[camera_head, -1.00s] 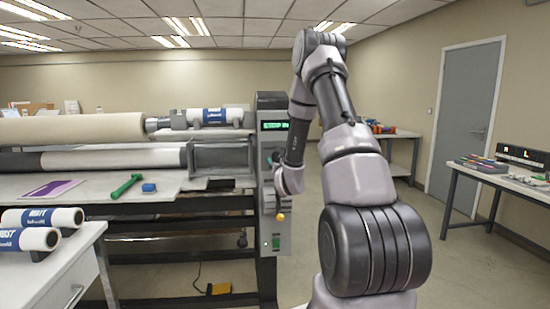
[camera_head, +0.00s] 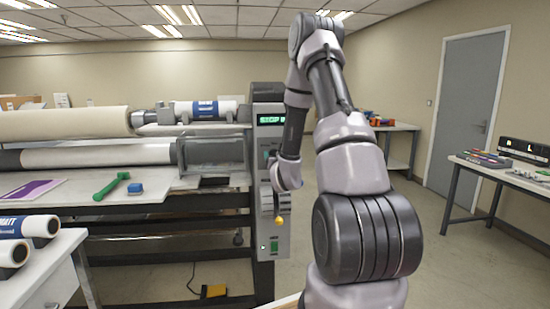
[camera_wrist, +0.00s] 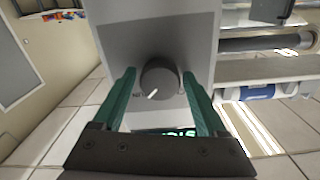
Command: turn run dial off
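The run dial (camera_wrist: 160,78) is a round dark knob on the grey control panel (camera_wrist: 200,45) in the wrist view. Its white pointer mark points down and a little left in that picture. My gripper (camera_wrist: 159,75) is open, with one green finger on each side of the dial and a gap visible on both sides. Faint lettering beside the dial is partly hidden by the fingers. In the head view the control panel (camera_head: 272,238) stands at the laminator's right end, with a lit green display (camera_head: 271,119); my wrist hides the dial there.
A yellow-orange knob (camera_head: 280,220) and a green button (camera_head: 274,245) sit lower on the panel. A side table (camera_head: 510,172) stands right. Open floor lies between.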

